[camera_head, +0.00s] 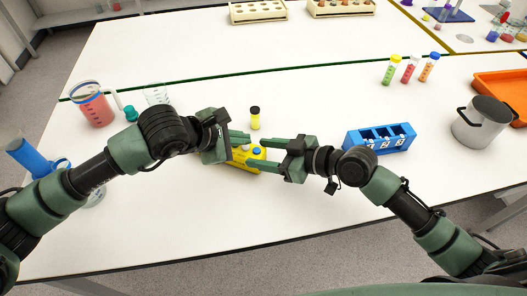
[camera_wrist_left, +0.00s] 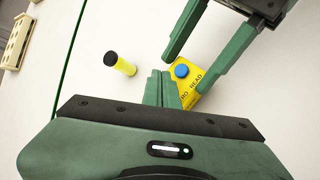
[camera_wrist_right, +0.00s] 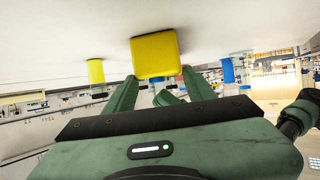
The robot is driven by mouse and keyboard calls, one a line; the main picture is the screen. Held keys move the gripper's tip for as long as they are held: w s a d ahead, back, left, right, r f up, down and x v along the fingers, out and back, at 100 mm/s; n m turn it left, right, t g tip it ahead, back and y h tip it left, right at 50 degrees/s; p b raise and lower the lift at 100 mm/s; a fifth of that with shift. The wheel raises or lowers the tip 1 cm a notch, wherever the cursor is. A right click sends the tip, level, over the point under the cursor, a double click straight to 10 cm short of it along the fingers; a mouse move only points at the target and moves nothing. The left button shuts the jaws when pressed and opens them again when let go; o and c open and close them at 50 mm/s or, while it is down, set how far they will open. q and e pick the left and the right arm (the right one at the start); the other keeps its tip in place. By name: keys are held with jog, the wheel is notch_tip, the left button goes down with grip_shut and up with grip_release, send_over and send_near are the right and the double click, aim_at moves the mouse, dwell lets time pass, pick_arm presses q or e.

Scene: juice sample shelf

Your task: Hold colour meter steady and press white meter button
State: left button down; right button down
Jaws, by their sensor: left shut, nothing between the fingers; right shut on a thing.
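The yellow colour meter (camera_head: 247,165) lies on the white table between my grippers. Its blue button (camera_wrist_left: 181,70) and part of its lettering show in the left wrist view, and a pale button (camera_head: 246,148) shows beside the blue one in the head view. My right gripper (camera_head: 257,153) is shut on the meter, a finger along each side; the meter also shows in the right wrist view (camera_wrist_right: 155,55). My left gripper (camera_wrist_left: 161,74) is shut and empty, its fingertips over the meter's pale-button end. They hide that button in the left wrist view, so contact cannot be told.
A yellow vial with a black cap (camera_head: 255,119) stands just behind the meter. A blue rack (camera_head: 353,143) and a grey pot (camera_head: 482,123) stand to the right. A red-filled jug (camera_head: 93,106) stands at left. Capped tubes (camera_head: 410,69) stand further back. The table front is clear.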

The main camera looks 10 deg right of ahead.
aim_at(243, 151)
pick_arm(q)
jog(key=shift+f, duration=0.1)
jog(key=shift+f, duration=0.3)
dwell(0.3)
jog(key=shift+r, duration=0.45)
jog(key=shift+r, duration=3)
pick_arm(e)
jog(key=shift+c, duration=2.3)
grip_release()
